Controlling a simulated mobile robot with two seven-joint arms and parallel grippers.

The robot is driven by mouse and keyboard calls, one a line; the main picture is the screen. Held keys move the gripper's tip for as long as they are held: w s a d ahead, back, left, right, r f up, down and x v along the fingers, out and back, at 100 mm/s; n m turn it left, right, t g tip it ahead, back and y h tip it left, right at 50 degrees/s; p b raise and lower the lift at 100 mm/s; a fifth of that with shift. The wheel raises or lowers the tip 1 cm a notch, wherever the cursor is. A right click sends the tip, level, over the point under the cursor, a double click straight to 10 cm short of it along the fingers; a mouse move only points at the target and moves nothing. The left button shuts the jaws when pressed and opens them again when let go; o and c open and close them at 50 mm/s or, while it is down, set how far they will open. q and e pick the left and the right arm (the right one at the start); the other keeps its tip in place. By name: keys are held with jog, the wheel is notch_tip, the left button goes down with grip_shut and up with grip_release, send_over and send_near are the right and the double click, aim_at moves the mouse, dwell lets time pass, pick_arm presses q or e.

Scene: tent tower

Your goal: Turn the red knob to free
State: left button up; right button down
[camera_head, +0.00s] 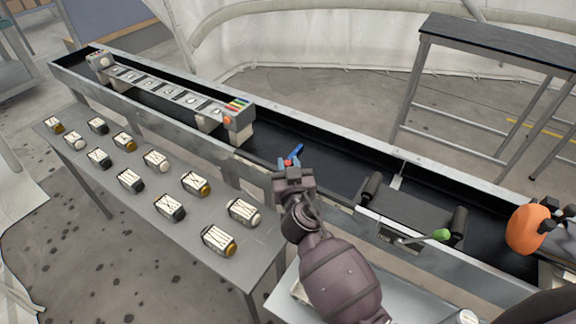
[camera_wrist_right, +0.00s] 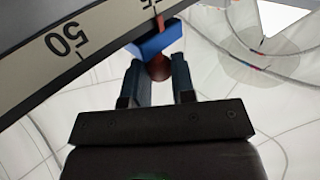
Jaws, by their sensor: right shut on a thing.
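The red knob (camera_wrist_right: 159,68) shows in the wrist view between the fingertips of my right gripper (camera_wrist_right: 158,75), just below a blue block-like part (camera_wrist_right: 156,42). In the head view my right gripper (camera_head: 290,168) is over the near rail of the long trough. A small bit of red (camera_head: 288,161) shows at its fingertips, beside a blue lever (camera_head: 296,153). My right gripper is shut on the red knob, which the fingers partly hide. My left gripper is not in view.
A pale scale strip (camera_wrist_right: 70,45) marked 50 is close at the upper left in the wrist view. In the head view, a table (camera_head: 140,215) with several labelled jars stands left. A green-knobbed lever (camera_head: 440,234) and an orange object (camera_head: 527,229) are right along the trough (camera_head: 330,160).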

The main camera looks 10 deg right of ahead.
jog(key=c, duration=0.9)
grip_release()
jog(key=shift+c, duration=0.2)
jog(key=shift+s, duration=0.15)
jog(key=s+b, duration=0.1)
jog(key=s, duration=0.9)
jog(key=shift+s+a+b, duration=0.25)
jog(key=shift+a+b, duration=0.05)
